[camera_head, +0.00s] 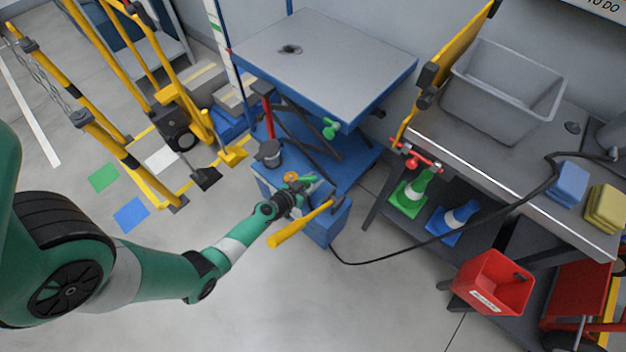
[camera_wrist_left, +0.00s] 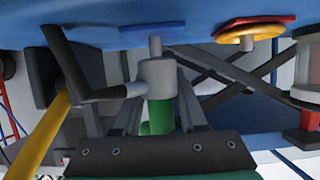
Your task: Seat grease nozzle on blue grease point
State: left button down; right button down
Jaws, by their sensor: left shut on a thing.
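My left gripper (camera_head: 297,189) reaches the blue base of the lift table in the head view. It is shut on the grease nozzle, which shows in the left wrist view as a grey head (camera_wrist_left: 157,78) on a green body (camera_wrist_left: 158,116). The nozzle stands roughly upright in that picture. The blue grease point (camera_wrist_left: 152,28) is a blue plate with a short grey pin, directly above the nozzle head. The pin's lower end meets the head's top in the picture; I cannot tell how far it is inside. My right gripper is in neither view.
A yellow and red fitting with a pin (camera_wrist_left: 247,33) sits right of the blue point. A yellow handle (camera_head: 300,222) sticks out beside my gripper. A black hose (camera_head: 400,251) loops across the floor from the workbench (camera_head: 480,165). The lift table's top (camera_head: 320,65) overhangs behind.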

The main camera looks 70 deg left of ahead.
pick_arm(q)
jog(key=shift+f+b, duration=0.6)
jog(key=shift+f, duration=0.45)
jog(key=c, duration=0.7)
grip_release()
jog(key=shift+c, duration=0.2)
jog(key=shift+p+v, duration=0.45)
jog(key=shift+v, duration=0.3)
jog(key=shift+p+v, duration=0.6)
jog(key=shift+v, duration=1.35)
jog(key=v, duration=0.5)
jog(key=shift+s+d+p, duration=0.15)
jog(key=shift+s+p, duration=0.1)
jog(key=shift+p, duration=0.15)
